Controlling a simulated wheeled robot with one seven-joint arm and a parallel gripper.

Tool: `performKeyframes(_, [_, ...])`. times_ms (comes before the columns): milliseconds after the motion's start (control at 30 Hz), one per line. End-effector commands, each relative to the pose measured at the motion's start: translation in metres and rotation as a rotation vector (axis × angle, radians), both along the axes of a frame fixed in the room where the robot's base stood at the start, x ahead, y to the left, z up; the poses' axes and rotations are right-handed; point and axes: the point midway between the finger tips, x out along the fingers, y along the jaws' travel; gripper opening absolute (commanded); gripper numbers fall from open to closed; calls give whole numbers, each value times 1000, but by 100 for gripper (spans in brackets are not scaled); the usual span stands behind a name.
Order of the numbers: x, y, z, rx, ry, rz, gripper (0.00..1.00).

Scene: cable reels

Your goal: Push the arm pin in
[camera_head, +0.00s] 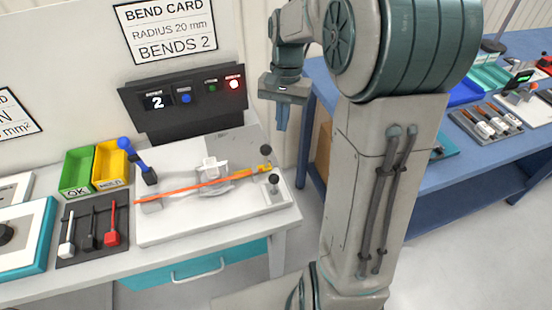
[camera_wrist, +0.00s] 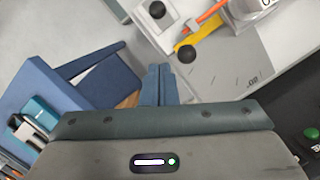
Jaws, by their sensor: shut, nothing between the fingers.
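The bending fixture is a white plate (camera_head: 220,225) on the bench, with a white former (camera_head: 212,168) in the middle. An orange rod (camera_head: 190,188) lies across it. Two black ball knobs stand at its right end: a rear one (camera_head: 266,150) by a yellow piece (camera_head: 265,168), and a front one (camera_head: 273,179). In the wrist view they show as one knob (camera_wrist: 186,53) and another knob (camera_wrist: 157,9). I cannot tell which is the arm pin. A blue-knobbed lever (camera_head: 137,160) leans at the left. My gripper (camera_head: 281,122) is shut and empty, pointing down behind the plate's right end, apart from both knobs; its fingers also show in the wrist view (camera_wrist: 160,84).
A black control box (camera_head: 190,100) behind the plate shows "2" and a lit red lamp. Green (camera_head: 77,172) and yellow (camera_head: 111,166) bins and a dark tool tray (camera_head: 90,228) stand left. A blue bench (camera_head: 480,155) stands right, across a floor gap.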

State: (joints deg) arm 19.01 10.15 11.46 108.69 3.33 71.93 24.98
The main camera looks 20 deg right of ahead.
Motion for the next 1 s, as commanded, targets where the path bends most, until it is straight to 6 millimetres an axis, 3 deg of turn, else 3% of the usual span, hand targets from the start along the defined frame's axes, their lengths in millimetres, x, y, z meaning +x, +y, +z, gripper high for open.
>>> performKeyframes(333, [-14,9,-74,1,5,1,0])
performKeyframes(600, [-37,24,-91,0,1,2,0])
performKeyframes(1000, [-41,27,-96,0,-1,1,0])
